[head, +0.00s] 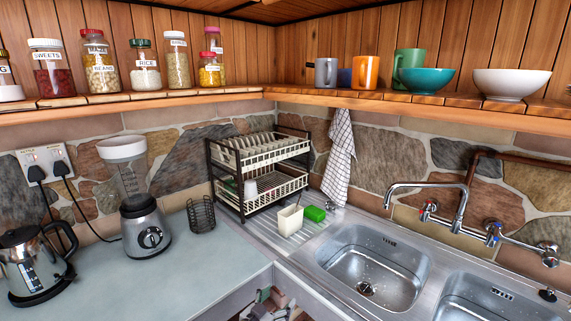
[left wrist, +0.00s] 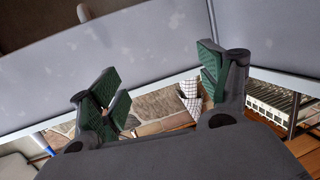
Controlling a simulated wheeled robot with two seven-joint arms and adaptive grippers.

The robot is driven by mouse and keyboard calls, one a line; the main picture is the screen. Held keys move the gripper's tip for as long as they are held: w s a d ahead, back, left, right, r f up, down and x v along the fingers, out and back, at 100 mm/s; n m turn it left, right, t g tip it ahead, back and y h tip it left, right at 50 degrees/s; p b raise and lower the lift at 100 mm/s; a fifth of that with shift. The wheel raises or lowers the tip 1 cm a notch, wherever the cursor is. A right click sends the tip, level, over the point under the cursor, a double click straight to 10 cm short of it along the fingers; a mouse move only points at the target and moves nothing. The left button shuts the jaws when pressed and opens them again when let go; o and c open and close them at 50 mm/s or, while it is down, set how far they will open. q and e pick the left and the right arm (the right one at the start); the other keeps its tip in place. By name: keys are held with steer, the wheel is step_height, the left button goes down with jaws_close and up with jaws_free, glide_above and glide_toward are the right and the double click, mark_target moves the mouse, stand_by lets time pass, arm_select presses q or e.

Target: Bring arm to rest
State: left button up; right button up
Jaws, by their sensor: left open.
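My left gripper (head: 268,300), grey with green finger pads, shows small at the bottom of the head view, by the inner corner of the counter; much of its arm is outside the picture. In the left wrist view the same gripper (left wrist: 162,78) is open, its two green-padded fingers wide apart with nothing between them. My right gripper is not in view.
The grey counter (head: 215,262) holds a blender (head: 146,227), a kettle (head: 35,260) and a dish rack (head: 258,180). A double sink (head: 370,266) lies right. The counter edges run close to the left gripper. A shelf (head: 150,105) with jars and bowls runs above.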

arm_select(q)
steer(key=s+a+f+n+g+y, duration=0.15)
steer(key=s+a+f, duration=0.4)
steer(key=f, duration=0.65)
steer(key=s+a+f+n+g+y, duration=0.1)
steer(key=s+a+f+g+y, duration=0.2)
steer(key=a+f, duration=0.65)
steer(key=s+a+f+n+g+y, duration=0.1)
steer(key=s+a+f+y, duration=0.4)
steer(key=f, duration=1)
steer(key=s+a+f+g, duration=0.1)
steer(key=s+f, duration=0.4)
steer(key=s, duration=0.8)
steer(key=s+a+f+g, duration=0.2)
steer(key=s+f, duration=0.4)
steer(key=s, duration=0.8)
steer(key=s+a+f+n+g, duration=0.1)
steer(key=s+f, duration=0.5)
steer(key=s, duration=0.7)
steer(key=shift+s+a+f+g+h, duration=0.3)
steer(key=shift+a+g, duration=0.25)
steer(key=shift+g, duration=0.7)
steer(key=shift+r, duration=0.1)
